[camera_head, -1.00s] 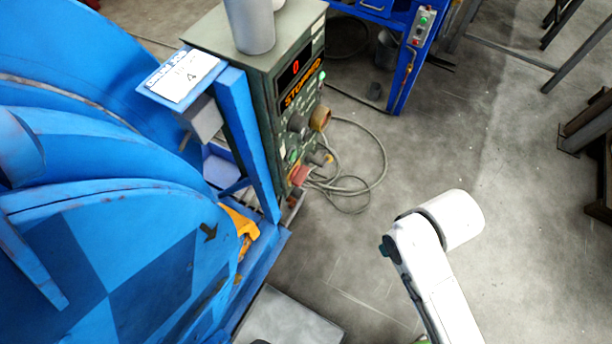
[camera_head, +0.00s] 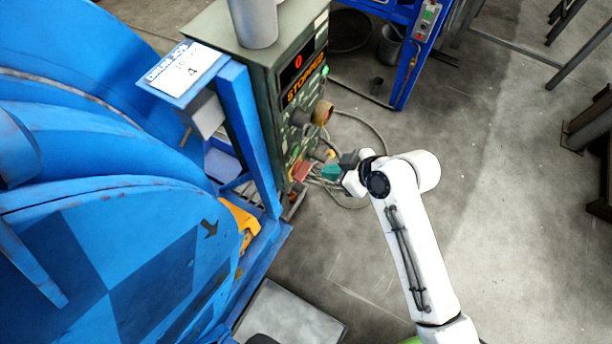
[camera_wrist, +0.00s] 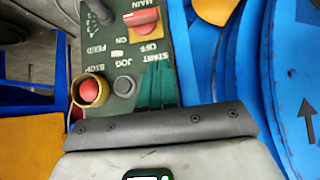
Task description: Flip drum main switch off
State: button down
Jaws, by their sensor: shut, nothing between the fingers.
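In the head view the red switch (camera_head: 301,171) is low on the green control box (camera_head: 262,100). My gripper (camera_head: 331,172) has teal fingers and is shut and empty, just right of the switch. In the wrist view the gripper fingers (camera_wrist: 158,86) are over the panel near the START label, below the knob in the picture. A gap shows between fingers and knob there.
A red stop button in a yellow ring (camera_wrist: 89,91) and a grey jog button (camera_wrist: 124,86) sit left of the fingers. The display (camera_head: 301,78) reads 0 STOPPED. The blue drum frame (camera_head: 250,140) stands left of the box. Cables lie on the floor behind my arm.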

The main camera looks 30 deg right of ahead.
dwell(0.3)
send_over(297, 179)
jog(key=s+d, duration=0.2)
jog(key=s, duration=0.1)
notch_tip(297, 179, down, 7)
jog(key=shift+w+a+f+b, duration=0.1)
jog(key=shift+w+f+b, duration=0.15)
jog(key=shift+f, duration=0.8)
jog(key=shift+w+a+f+b, duration=0.15)
jog(key=shift+f+b, duration=0.1)
jog(key=shift+f, duration=0.75)
jog(key=shift+f, duration=0.1)
